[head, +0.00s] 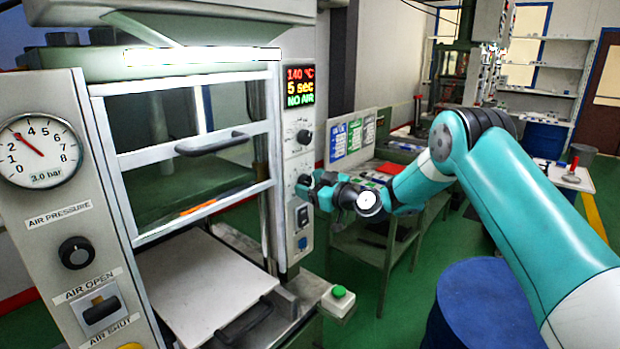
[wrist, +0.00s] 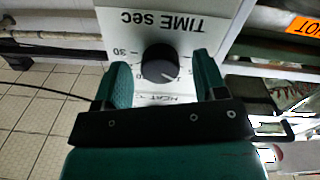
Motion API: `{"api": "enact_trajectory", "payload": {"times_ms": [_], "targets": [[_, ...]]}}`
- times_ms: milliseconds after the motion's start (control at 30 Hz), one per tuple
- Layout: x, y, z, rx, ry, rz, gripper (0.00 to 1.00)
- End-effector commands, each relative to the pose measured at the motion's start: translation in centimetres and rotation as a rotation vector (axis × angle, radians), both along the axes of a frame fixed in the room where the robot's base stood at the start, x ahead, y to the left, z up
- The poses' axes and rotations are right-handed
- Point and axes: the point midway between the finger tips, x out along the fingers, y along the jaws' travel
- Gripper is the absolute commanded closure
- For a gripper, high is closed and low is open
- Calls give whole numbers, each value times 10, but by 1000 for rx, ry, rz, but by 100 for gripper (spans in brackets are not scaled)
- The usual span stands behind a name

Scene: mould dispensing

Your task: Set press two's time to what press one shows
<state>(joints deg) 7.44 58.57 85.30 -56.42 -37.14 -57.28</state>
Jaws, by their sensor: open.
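The press (head: 185,55) fills the left of the head view; no number on it shows. Its display (head: 300,86) reads 140 °C, 5 sec and NO AIR. My gripper (head: 312,188) is at the lower part of its right-hand control panel. In the wrist view, a black round knob (wrist: 160,63) sits under a label (wrist: 165,22) reading TIME sec, with a 30 mark at its left. My gripper's green fingers (wrist: 161,76) are open, one on each side of the knob, with gaps visible. The knob's white pointer line points right and slightly down.
An upper knob (head: 304,137) and switches (head: 302,215) share the panel. A pressure gauge (head: 41,150) reads about 3 bar. A green button box (head: 338,300) stands low in front. A blue drum (head: 485,300) and a bench with a sign board (head: 352,138) are at the right.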

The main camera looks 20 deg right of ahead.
Motion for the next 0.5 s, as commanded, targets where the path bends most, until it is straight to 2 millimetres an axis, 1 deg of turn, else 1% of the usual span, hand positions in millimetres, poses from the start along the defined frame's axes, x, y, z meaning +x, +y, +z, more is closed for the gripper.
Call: {"api": "enact_trajectory", "payload": {"times_ms": [300, 333, 367, 400, 467, 500], "targets": [[2, 2, 0, 0, 0, 0, 35], [2, 2, 0, 0, 0, 0, 39], [3, 2, 0, 0, 0, 0, 46], [2, 2, 0, 0, 0, 0, 56], [2, 2, 0, 0, 0, 0, 69], [2, 2, 0, 0, 0, 0, 78]]}}
